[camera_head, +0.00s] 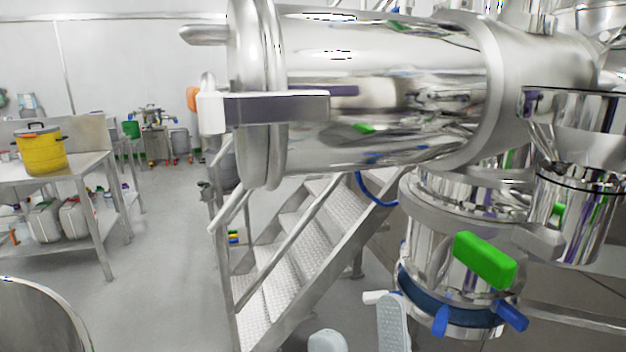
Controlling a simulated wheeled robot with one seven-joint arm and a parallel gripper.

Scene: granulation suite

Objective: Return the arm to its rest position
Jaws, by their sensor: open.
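My gripper (358,322) shows only in part, at the bottom edge of the head view, right of the middle. What look like its two fingers are pale grey-blue: a rounded tip on the left and a longer, dotted finger on the right. They stand apart with nothing visible between them. The rest of my arm is out of view below. The right finger overlaps the valve area of the steel machine (380,65) in the picture. I cannot tell how far apart they are in depth.
The machine's valve carries a green block (485,260) and blue levers (441,320). Metal stairs (290,260) rise behind. A steel table (88,165) with a yellow pot (41,150) stands left. A round steel rim (45,300) is at lower left. Grey floor (165,260) is clear between.

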